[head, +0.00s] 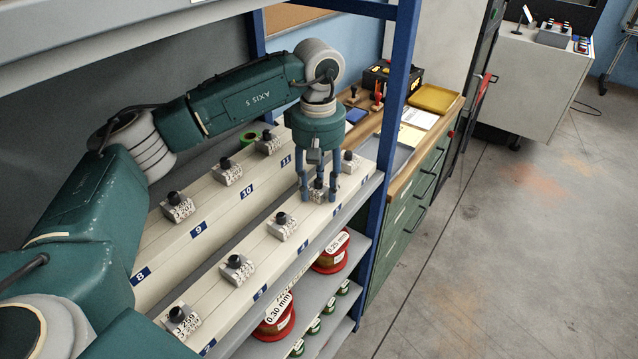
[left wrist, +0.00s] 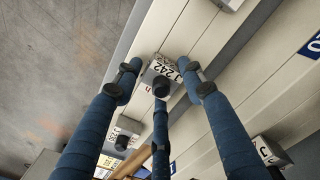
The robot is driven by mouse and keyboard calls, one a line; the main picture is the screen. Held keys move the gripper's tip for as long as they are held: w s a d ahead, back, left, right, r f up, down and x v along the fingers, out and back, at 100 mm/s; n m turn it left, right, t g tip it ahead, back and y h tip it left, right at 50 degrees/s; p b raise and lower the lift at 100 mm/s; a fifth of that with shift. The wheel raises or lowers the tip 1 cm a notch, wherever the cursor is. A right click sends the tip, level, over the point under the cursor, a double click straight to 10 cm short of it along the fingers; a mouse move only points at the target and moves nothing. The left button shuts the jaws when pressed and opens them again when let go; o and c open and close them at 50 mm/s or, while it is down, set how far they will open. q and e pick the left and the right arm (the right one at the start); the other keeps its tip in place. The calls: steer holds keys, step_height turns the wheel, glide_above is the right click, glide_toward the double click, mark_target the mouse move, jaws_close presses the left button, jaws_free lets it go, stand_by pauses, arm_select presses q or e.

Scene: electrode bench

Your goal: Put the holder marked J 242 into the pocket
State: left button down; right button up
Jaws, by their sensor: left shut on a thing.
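In the head view the holder (head: 317,195) is partly hidden by fingers. My left gripper (head: 319,191) points down over the front stepped rail, its blue fingers shut around this holder. In the left wrist view the gripper (left wrist: 162,84) has fingertips on both sides of the block. I cannot tell whether the block touches the rail. I cannot make out an empty pocket. My right gripper is not in view.
Similar holders stand on the front rail (head: 262,252), one beyond my gripper (head: 350,162) and one nearer (head: 283,226). More stand on the back rail (head: 217,212). A blue shelf post (head: 385,120) rises just right of my gripper. Red wire spools (head: 331,252) sit on the shelf below.

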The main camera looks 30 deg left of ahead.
arm_select(q)
steer(key=c, duration=1)
jaws_free()
steer(key=shift+r, duration=0.15)
step_height(320, 180, up, 7)
steer(key=shift+r, duration=0.2)
steer(key=shift+s+f, duration=0.1)
steer(key=shift+f, duration=0.05)
